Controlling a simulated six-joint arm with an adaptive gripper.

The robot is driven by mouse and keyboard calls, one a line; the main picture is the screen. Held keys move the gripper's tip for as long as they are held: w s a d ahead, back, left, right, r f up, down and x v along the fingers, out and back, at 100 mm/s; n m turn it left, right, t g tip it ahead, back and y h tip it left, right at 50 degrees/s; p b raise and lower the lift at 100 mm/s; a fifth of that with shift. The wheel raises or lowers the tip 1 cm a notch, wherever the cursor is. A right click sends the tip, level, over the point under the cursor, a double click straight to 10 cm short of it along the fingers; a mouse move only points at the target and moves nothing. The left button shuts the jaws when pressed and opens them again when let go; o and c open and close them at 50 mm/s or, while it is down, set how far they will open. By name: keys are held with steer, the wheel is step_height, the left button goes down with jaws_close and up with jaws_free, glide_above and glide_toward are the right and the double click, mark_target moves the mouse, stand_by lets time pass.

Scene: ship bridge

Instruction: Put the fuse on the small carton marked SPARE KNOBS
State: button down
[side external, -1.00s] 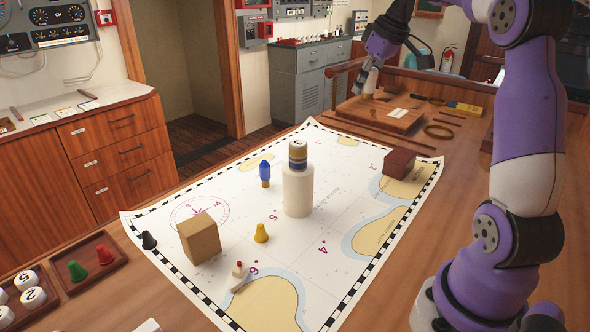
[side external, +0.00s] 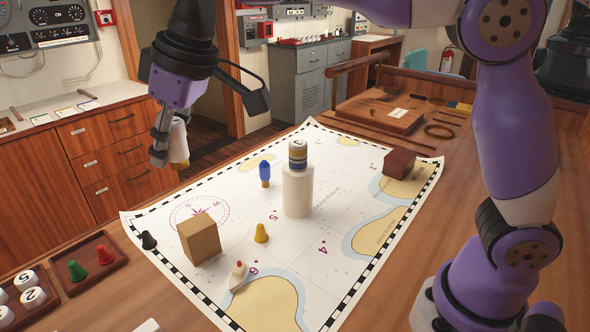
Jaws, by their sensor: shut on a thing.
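My gripper (side external: 166,140) is at the upper left, above the far left edge of the chart. It is shut on a white, rounded piece with a tan end, which looks like the fuse (side external: 179,146); the fingers hide part of it. A small tan carton (side external: 201,238) stands on the chart, below and a little right of my gripper. No SPARE KNOBS marking is readable on the sides in view. The fuse is clear of the carton, well above it.
On the chart (side external: 325,205) stand a white cylinder (side external: 297,193) topped by a banded piece (side external: 298,155), a blue piece (side external: 265,172), a yellow pawn (side external: 261,233), a black pawn (side external: 148,240), a small boat (side external: 238,274) and a dark red box (side external: 399,163).

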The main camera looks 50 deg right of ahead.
steer(key=s+a, duration=0.2)
steer(key=a, duration=0.2)
glide_above(184, 223)
steer(key=s, duration=0.1)
steer(key=shift+n, duration=0.4)
steer(key=f, duration=1.2)
steer(key=shift+d, duration=0.4)
steer(key=shift+f, duration=2.05)
steer(key=shift+f, duration=0.1)
steer(key=c, duration=0.6)
jaws_free()
